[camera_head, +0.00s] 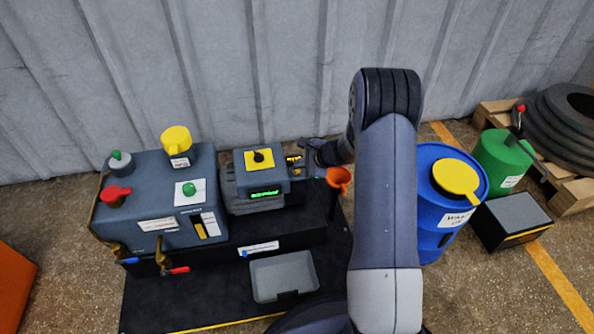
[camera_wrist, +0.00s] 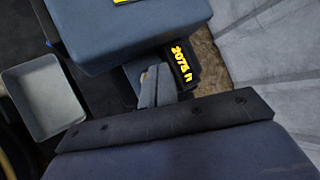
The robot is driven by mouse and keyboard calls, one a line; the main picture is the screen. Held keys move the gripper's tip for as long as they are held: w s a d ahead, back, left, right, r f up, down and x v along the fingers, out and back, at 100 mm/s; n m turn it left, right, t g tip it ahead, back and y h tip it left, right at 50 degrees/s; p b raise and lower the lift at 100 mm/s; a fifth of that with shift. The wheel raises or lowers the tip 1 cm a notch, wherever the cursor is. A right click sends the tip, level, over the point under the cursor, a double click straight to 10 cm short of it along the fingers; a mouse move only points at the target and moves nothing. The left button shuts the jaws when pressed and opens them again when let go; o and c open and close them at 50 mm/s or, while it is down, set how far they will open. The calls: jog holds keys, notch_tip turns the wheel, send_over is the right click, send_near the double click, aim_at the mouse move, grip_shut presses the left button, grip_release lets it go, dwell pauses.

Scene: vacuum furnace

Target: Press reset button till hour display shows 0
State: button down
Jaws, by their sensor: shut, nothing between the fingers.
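The hour display (camera_wrist: 182,64) is a small black panel with yellow characters in the wrist view. It reads about 2078 h, though the last digit is hard to make out. In the head view the display (camera_head: 293,163) shows as a small yellow patch to the right of the grey motor box. My gripper (camera_wrist: 153,80) is shut and empty, its fingertips just left of the display, over a small blue-grey block. In the head view my gripper (camera_head: 308,147) is small and dark behind the box's right side. I cannot make out the reset button; the fingers may cover it.
A grey box with a yellow top plate (camera_head: 249,160) and a green readout stands close left of my gripper. An orange funnel (camera_head: 339,177) is just to the right. A grey tray (camera_head: 257,280) lies in front. A blue barrel (camera_head: 425,194) stands right of my arm; the corrugated wall is behind.

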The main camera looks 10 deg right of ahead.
jog(key=shift+f+b, duration=0.4)
jog(key=shift+b, duration=0.05)
dwell(0.5)
dwell(0.3)
jog(key=shift+r+p, duration=0.45)
jog(key=shift+r, duration=0.35)
jog(key=shift+r+p, duration=1.75)
jog(key=shift+r, duration=0.75)
